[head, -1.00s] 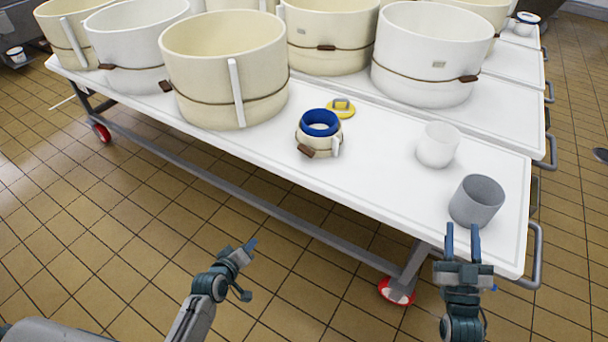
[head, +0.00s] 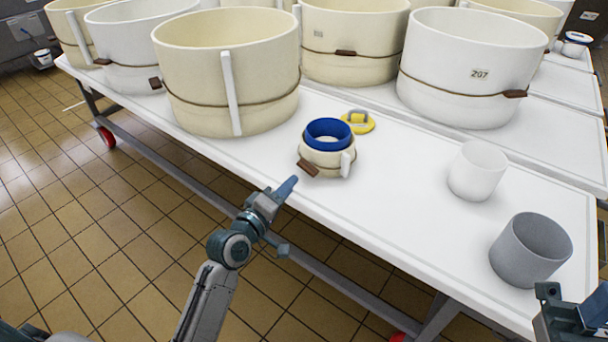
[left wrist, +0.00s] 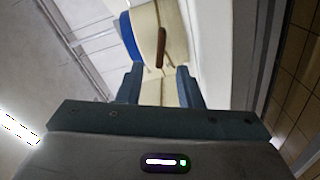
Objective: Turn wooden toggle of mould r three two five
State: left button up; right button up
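A small cream mould (head: 340,162) with a blue ring (head: 328,134) in its top stands near the table's front edge. Its brown wooden toggle (head: 308,167) sits low on its front left side; I can read no number on it. My left gripper (head: 286,218) is open and empty, in front of the table edge, apart from the mould. In the left wrist view the toggle (left wrist: 161,47) shows ahead, between the open fingers of the left gripper (left wrist: 159,80). My right gripper (head: 575,305) is cut off at the lower right corner.
The white table (head: 400,225) holds large cream and white vats behind the mould. A yellow lid-like piece (head: 360,123) lies just behind it. A white cup (head: 477,171) and a grey cup (head: 530,250) stand to the right. The table between is clear.

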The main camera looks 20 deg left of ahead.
aim_at(305, 171)
pick_arm(q)
jog(key=b+x, duration=0.1)
jog(key=x, duration=0.6)
jog(key=shift+f, duration=0.1)
grip_shut()
